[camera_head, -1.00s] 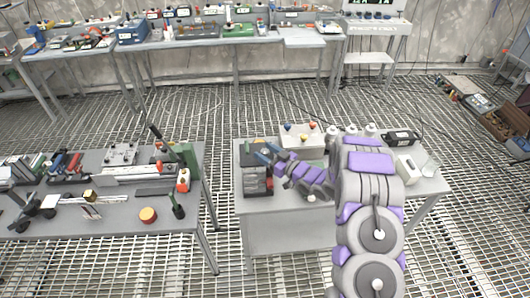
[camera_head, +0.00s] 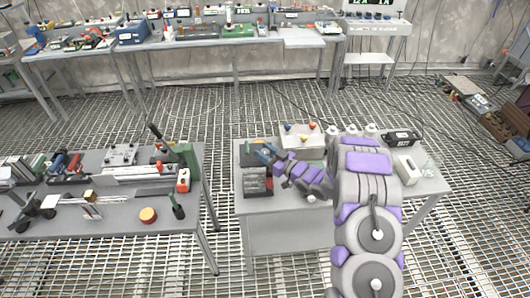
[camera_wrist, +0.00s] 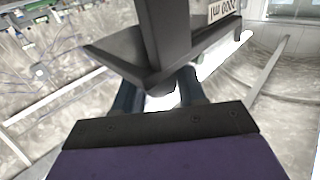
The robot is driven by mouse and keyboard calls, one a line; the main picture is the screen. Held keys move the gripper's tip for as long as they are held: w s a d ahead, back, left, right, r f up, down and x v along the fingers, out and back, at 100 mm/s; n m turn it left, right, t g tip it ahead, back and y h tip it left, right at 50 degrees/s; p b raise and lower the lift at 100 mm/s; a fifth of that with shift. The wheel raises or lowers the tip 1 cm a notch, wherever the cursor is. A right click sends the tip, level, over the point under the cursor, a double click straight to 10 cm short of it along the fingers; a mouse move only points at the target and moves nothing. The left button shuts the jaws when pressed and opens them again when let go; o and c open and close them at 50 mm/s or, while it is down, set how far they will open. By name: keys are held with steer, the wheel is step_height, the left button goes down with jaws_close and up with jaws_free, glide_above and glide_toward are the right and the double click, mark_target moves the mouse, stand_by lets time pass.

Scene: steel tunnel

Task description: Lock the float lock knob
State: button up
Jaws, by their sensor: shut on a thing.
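My gripper (camera_head: 264,155) is at the left end of the right-hand table, at the top of a dark device (camera_head: 257,182) with some red on it. In the wrist view the blue fingers (camera_wrist: 160,92) are shut on a dark grey part (camera_wrist: 165,45) that fills the upper middle. The part has a broad angled plate and an upright section. A white label reading "2000 ml" shows upside down beside it. I cannot make out a separate float lock knob, and the gripped spot is partly hidden behind the plate.
A light box with coloured knobs (camera_head: 302,140) stands behind my gripper, and a black box (camera_head: 401,138) stands farther right. The left table (camera_head: 110,216) holds several tools. A gap with grating floor separates the two tables.

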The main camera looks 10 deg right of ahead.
steer(key=shift+m+t+h, duration=0.4)
steer(key=m+t+h+b, duration=0.1)
steer(key=m+t+h, duration=0.1)
steer(key=h, duration=0.1)
steer(key=shift+a+f+m+h+b, duration=0.1)
steer(key=shift+a+m+h+b, duration=0.05)
steer(key=shift+m+h+b, duration=0.2)
steer(key=m+t+h, duration=0.1)
steer(key=m+h, duration=0.1)
steer(key=h, duration=0.2)
steer(key=shift+a+m+t, duration=0.1)
steer(key=shift+m+t, duration=0.2)
steer(key=shift+m, duration=0.05)
steer(key=m+h, duration=0.2)
steer(key=h, duration=0.2)
steer(key=m+h, duration=0.3)
steer(key=h, duration=0.1)
steer(key=shift+m+g+h, duration=0.6)
steer(key=shift+m+h, duration=0.6)
steer(key=shift+h, duration=0.45)
steer(key=shift+r+h, duration=0.2)
steer(key=shift+h, duration=0.1)
steer(key=o, duration=0.9)
